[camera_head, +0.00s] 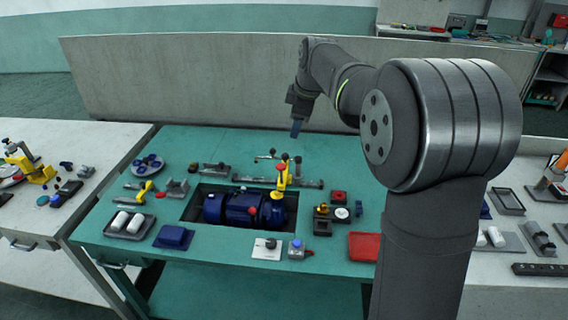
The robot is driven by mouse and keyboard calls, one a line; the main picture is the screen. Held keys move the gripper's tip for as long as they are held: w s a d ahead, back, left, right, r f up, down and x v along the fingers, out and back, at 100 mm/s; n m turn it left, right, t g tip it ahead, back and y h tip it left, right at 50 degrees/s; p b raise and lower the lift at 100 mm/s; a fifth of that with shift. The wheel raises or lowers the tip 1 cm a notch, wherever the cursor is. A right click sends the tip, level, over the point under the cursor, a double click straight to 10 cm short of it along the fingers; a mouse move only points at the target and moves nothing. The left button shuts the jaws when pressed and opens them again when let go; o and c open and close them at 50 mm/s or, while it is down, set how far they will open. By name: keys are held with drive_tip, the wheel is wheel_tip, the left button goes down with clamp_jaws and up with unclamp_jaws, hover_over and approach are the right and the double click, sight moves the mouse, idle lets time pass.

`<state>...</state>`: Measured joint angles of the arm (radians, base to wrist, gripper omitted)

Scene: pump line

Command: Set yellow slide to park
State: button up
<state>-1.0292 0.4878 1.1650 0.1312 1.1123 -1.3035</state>
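A yellow upright piece (282,180) with red on it stands at the middle of the green bench, just behind the blue motor. It is at a grey rail (305,184) that runs left to right; it looks like the yellow slide, but I see no readable park mark. My gripper (296,130) hangs above the back of the bench, pointing down, behind and above the yellow piece and apart from it. The gripper is small and seen edge-on, so its opening and anything between its fingers cannot be made out.
The blue motor (240,208) sits in a bench cutout. A yellow-handled part (145,190) and a tray with white cylinders (130,224) are left. My arm hides the bench's right side.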

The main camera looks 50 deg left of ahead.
sight(285, 153)
drive_tip(key=w+a+f+m, duration=0.1)
drive_tip(key=w+a+m, duration=0.1)
drive_tip(key=w+a+f+m, duration=0.1)
drive_tip(key=a+f+m, duration=0.1)
drive_tip(key=m, duration=0.1)
drive_tip(key=w+a+f+m+g, duration=0.1)
drive_tip(key=w+a+f+m, duration=0.1)
drive_tip(key=m, duration=0.1)
drive_tip(key=shift+w+f, duration=0.2)
drive_tip(key=shift+w, duration=0.15)
drive_tip(key=shift+c, duration=1.2)
drive_tip(key=x, duration=1.7)
drive_tip(key=shift+a+f, duration=0.1)
drive_tip(key=shift+a, duration=0.1)
